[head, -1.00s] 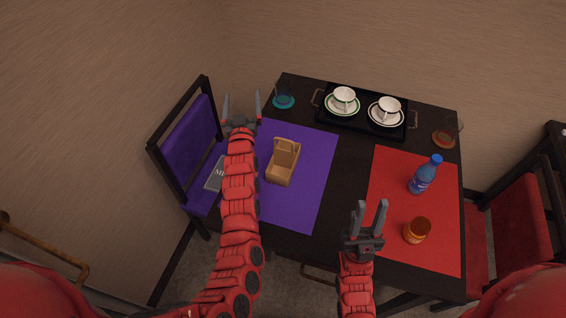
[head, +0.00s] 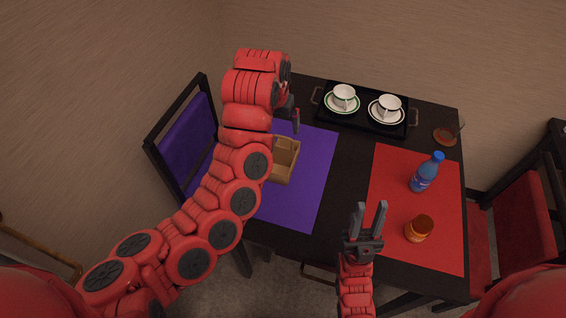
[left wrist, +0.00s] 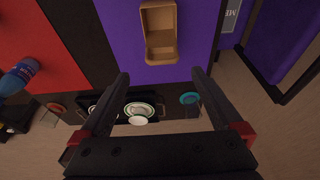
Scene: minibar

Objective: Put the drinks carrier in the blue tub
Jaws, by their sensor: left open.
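The drinks carrier (head: 284,163) is a tan, open box with a raised handle end. It sits on the purple mat (head: 310,190), partly behind my left arm in the head view. It also shows at the top of the left wrist view (left wrist: 160,35), beyond the fingertips. My left gripper (head: 293,118) is above the far part of the purple mat, mostly hidden by its own wrist. In the left wrist view its fingers (left wrist: 160,78) are wide apart and empty. My right gripper (head: 371,208) is open and empty near the table's front edge. No blue tub is visible.
A black tray (head: 362,123) with two cups and saucers stands at the back. A blue bottle (head: 426,172) and an orange-brown jar (head: 418,229) stand on the red mat (head: 393,190). Chairs flank the table. A teal coaster (left wrist: 190,98) lies near the tray.

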